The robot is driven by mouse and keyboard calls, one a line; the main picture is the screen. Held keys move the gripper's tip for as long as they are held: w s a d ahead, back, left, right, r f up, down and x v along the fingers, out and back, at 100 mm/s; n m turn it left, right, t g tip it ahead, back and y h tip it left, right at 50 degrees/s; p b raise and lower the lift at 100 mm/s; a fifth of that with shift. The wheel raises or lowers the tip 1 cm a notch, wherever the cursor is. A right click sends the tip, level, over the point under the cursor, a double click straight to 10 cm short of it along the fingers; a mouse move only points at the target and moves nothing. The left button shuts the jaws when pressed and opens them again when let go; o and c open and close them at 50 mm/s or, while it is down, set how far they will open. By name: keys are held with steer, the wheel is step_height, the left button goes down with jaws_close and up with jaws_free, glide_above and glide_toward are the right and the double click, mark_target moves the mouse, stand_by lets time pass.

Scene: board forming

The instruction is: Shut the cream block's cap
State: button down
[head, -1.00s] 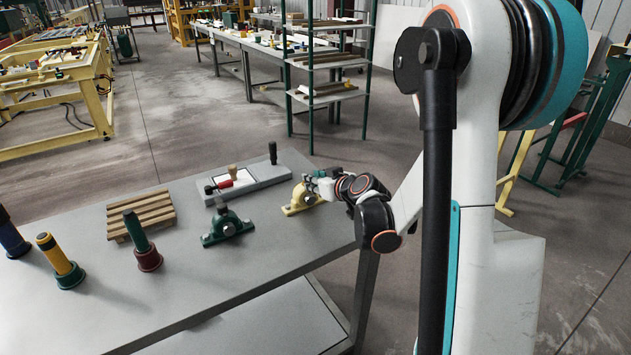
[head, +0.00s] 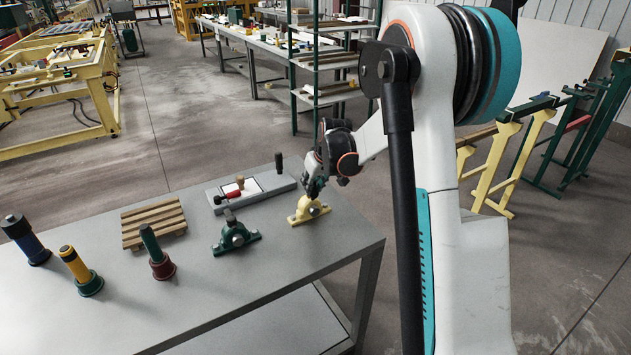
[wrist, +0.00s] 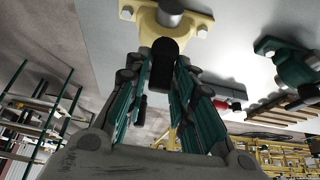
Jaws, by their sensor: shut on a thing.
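The cream block (head: 309,213) is a bolted pillow-shaped housing near the far right edge of the grey table. It also shows at the top of the wrist view (wrist: 201,30), with a grey round shaft end or bore in its middle. My gripper (head: 315,188) is just above it, reaching down from the upper right. In the wrist view my fingers (wrist: 163,75) close around a dark, rounded handle (wrist: 163,50) beside the block, seemingly the cap's lever. The cap itself is mostly hidden by my gripper, so its angle is unclear.
A green block (head: 236,238) of the same kind stands left of the cream one. Behind are a grey tray-like fixture (head: 262,190) with a dark upright handle and a wooden slat rack (head: 152,222). Several coloured posts stand at left. The table (head: 215,290) is clear in front.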

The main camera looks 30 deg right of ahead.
steer(key=w+g, duration=0.1)
steer(key=g, duration=0.1)
steer(key=w+g+p, duration=0.1)
steer(key=w+g, duration=0.1)
steer(key=g, duration=0.1)
steer(key=shift+f+g+p, duration=0.3)
steer(key=shift+f, duration=0.05)
steer(key=shift+w+a+f+g, duration=0.1)
steer(key=shift+w+f+g, duration=0.4)
steer(key=shift+g, duration=0.6)
steer(key=shift+w+f+g, duration=0.4)
steer(key=shift+w+g, duration=0.05)
steer(key=shift+g, duration=0.65)
steer(key=shift+f, duration=0.1)
steer(key=c, duration=1.5)
jaws_free()
steer(key=shift+p+v, duration=0.3)
steer(key=shift+v, duration=3.45)
steer(key=shift+w+a, duration=0.1)
steer(key=shift+w, duration=0.1)
